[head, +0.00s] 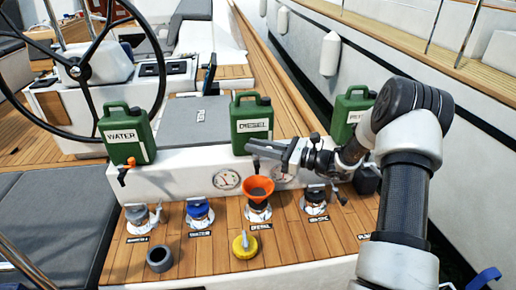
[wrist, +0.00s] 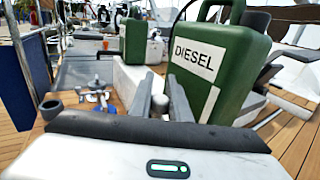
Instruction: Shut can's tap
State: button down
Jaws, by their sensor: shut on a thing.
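A green can labelled DIESEL (head: 252,113) stands upright on the white ledge. It is large at the right of the wrist view (wrist: 222,45). My gripper (head: 251,147) reaches in from the right, at the can's lower front, and its jaws are closed on a small part there, which I take to be the can's tap. In the wrist view the fingers (wrist: 160,104) are close together beside the can, with a small grey piece between them. A dark short piece (head: 256,165), perhaps the spout, hangs below the fingers, above an orange funnel (head: 258,188). The tap handle's position is hidden.
A WATER can (head: 127,140) with an orange-handled tap (head: 124,176) stands left; another green can (head: 346,110) stands right, partly behind my arm. Deck fittings (head: 199,212), a dark ring (head: 160,258) and a yellow cap (head: 244,244) lie on the wood in front. Two gauges sit on the ledge's face.

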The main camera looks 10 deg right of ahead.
jog(key=shift+a+n+g+y, duration=0.1)
jog(key=shift+n+g+y, duration=0.4)
jog(key=shift+n+g, duration=0.45)
jog(key=c, duration=1.7)
grip_release()
jog(key=shift+o, duration=0.2)
jog(key=v, duration=1.7)
jog(key=shift+d, duration=0.3)
jog(key=shift+w, duration=0.1)
